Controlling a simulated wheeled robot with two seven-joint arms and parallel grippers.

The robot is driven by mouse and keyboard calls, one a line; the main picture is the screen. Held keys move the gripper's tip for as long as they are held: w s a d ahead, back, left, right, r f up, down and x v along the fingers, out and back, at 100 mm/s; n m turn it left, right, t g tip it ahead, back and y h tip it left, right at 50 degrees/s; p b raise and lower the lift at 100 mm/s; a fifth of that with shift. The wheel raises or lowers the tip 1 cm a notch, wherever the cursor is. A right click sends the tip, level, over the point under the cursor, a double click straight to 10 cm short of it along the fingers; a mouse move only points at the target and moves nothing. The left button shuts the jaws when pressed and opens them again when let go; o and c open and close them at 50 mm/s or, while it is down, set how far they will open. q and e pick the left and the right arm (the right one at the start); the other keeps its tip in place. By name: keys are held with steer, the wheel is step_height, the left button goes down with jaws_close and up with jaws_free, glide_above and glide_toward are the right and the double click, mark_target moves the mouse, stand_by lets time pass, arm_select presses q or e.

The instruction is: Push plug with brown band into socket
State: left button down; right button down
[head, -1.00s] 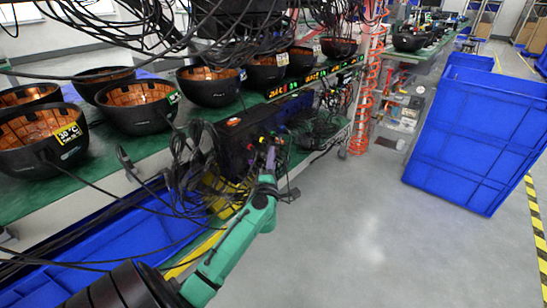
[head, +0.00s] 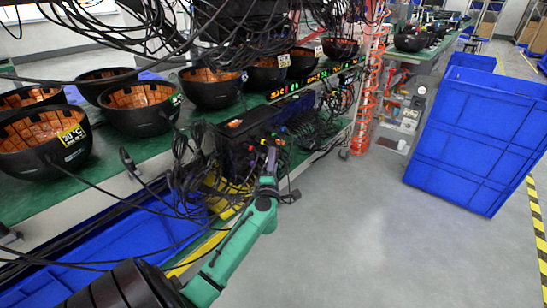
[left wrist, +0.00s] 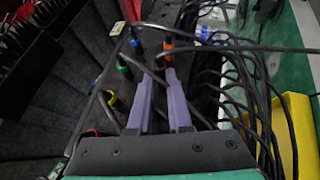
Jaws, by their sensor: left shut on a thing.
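My left gripper (head: 270,160) is at the dark socket unit (head: 232,140), beside its row of coloured plugs. In the left wrist view, its purple fingers (left wrist: 164,98) are close together. An orange-brown banded plug (left wrist: 168,44) shows at the fingertips, and the fingers are shut on it. I cannot tell how deep it sits in a socket, as the fingers and cables hide its front. Plugs with blue (left wrist: 135,43), green (left wrist: 123,68), yellow (left wrist: 111,98) and red (left wrist: 88,133) bands stand to the left of the fingers. My right gripper is not in view.
A yellow bin (left wrist: 299,130) is at the right of the wrist view. Black bowls (head: 140,108) stand on the green bench (head: 110,165). A blue crate (head: 475,135) stands at the right; the grey floor between is clear.

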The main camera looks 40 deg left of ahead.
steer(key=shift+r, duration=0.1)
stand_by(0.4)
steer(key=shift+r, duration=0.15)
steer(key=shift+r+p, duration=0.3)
steer(key=shift+p, duration=0.2)
stand_by(0.8)
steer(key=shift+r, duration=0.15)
stand_by(0.4)
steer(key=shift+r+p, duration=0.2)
steer(key=shift+p, duration=0.1)
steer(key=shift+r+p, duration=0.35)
stand_by(1.3)
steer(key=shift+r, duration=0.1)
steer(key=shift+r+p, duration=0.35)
steer(key=shift+p, duration=0.1)
stand_by(2.3)
